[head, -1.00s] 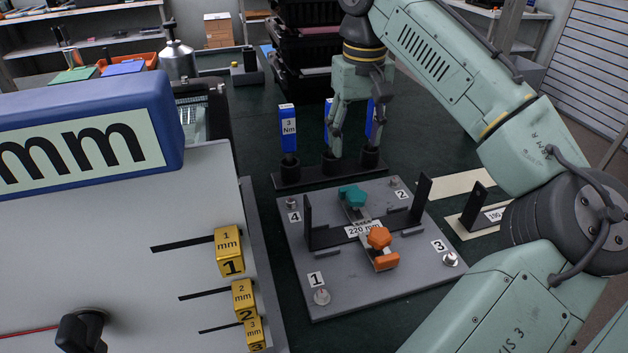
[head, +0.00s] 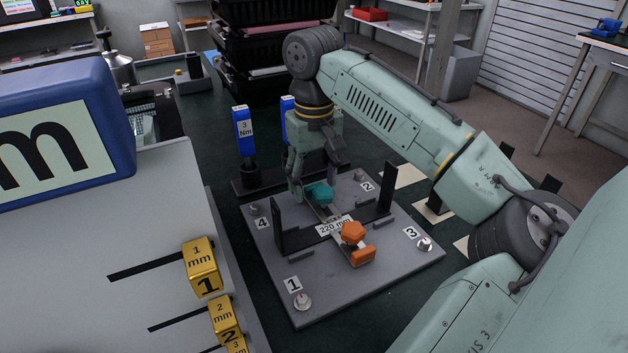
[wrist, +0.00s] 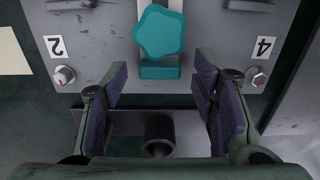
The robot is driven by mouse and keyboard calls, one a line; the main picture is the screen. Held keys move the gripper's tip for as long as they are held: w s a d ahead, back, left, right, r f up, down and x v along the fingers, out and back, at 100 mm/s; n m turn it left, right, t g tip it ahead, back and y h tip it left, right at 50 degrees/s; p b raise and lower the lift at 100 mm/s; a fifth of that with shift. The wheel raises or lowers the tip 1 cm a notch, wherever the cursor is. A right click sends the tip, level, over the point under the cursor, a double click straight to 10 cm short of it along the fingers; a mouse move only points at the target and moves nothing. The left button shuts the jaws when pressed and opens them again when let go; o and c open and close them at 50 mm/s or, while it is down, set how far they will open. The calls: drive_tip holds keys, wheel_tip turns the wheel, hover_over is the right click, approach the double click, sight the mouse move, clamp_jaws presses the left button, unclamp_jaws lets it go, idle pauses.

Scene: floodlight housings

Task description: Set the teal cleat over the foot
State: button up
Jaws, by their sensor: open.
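The teal cleat (head: 319,193), with a star-shaped knob, sits at the back end of a pale strip on the grey plate (head: 290,303). It also shows at the top middle of the wrist view (wrist: 160,71). My gripper (head: 314,182) is open just behind and above the cleat. In the wrist view its fingers (wrist: 160,72) stand wide apart, one to each side of the cleat's block, with no clear contact. A dark bracket with two uprights (head: 279,225) and a 220 mm label crosses the plate. I cannot clearly make out which part is the foot.
An orange cleat (head: 354,235) sits at the strip's front end. Numbered screws stand at the plate's corners. Blue torque drivers (head: 243,132) stand in a dark rack close behind my gripper. A board with yellow gauge blocks (head: 202,268) is at the left.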

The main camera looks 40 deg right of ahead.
drive_tip(key=shift+f, duration=0.25)
drive_tip(key=shift+c, duration=0.5)
clamp_jaws()
